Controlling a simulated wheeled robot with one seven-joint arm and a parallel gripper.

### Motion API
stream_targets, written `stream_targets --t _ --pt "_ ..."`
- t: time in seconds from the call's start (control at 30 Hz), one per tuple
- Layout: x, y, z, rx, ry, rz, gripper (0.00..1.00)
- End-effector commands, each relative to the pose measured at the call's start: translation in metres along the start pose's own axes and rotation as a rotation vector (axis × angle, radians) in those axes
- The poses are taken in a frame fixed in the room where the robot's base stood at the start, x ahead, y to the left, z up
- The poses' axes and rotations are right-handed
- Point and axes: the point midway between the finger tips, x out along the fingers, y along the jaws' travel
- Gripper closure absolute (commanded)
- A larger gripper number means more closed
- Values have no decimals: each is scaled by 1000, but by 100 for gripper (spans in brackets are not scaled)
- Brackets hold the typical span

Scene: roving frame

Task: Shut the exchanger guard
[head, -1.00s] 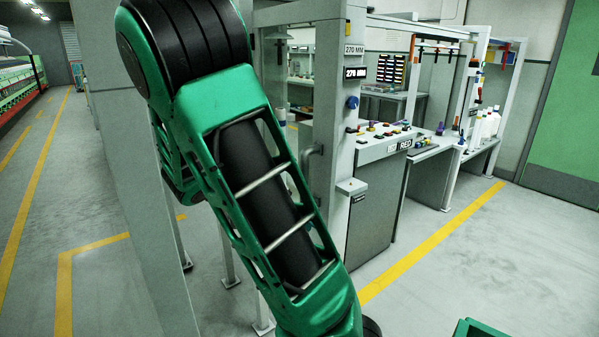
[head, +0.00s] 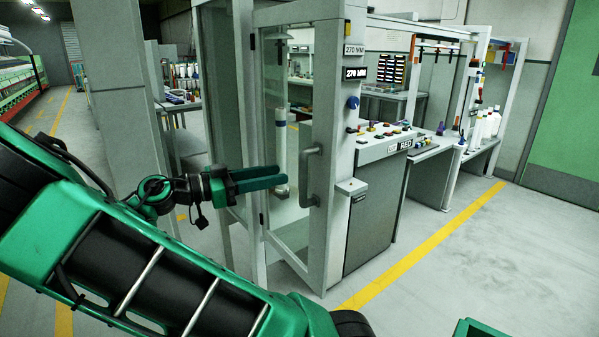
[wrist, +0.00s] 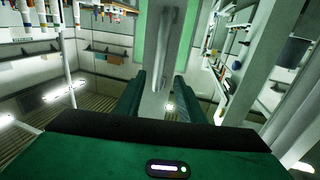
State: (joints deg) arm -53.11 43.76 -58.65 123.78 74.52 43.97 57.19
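The exchanger guard (head: 292,226) is a tall grey-framed glass door. It appears to stand ajar, angled out from the cabinet, but the exact gap is hard to tell. Its upright bar handle (head: 311,175) is on the right stile. My gripper (head: 284,178) is level with the handle, just left of it, fingers pointing right. In the wrist view the fingers (wrist: 158,90) are apart with nothing clamped between them. The handle (wrist: 163,50) shows beyond the fingertips there, on a pale upright. Contact with the guard cannot be told.
A control console (head: 384,147) with buttons adjoins the guard on the right. A grey post (head: 115,110) stands behind my arm at left. Benches with bottles (head: 484,125) are farther right. The floor at right is open, crossed by a yellow line (head: 425,247).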

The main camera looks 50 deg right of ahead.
Motion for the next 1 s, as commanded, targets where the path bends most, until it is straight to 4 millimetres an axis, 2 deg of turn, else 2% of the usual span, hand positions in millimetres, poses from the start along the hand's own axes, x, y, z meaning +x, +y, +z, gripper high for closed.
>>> stream_targets --t 0.3,0.5,0.7,0.93,0.97,1.0 --pt "57 1 1 -3 -3 4 64" --pt "81 0 1 -3 -4 3 64" --pt "90 0 1 -3 -3 1 64" --pt "90 0 1 -3 -3 1 64" --pt "90 0 1 -3 -3 1 69" --pt "90 0 1 -3 -3 1 79"
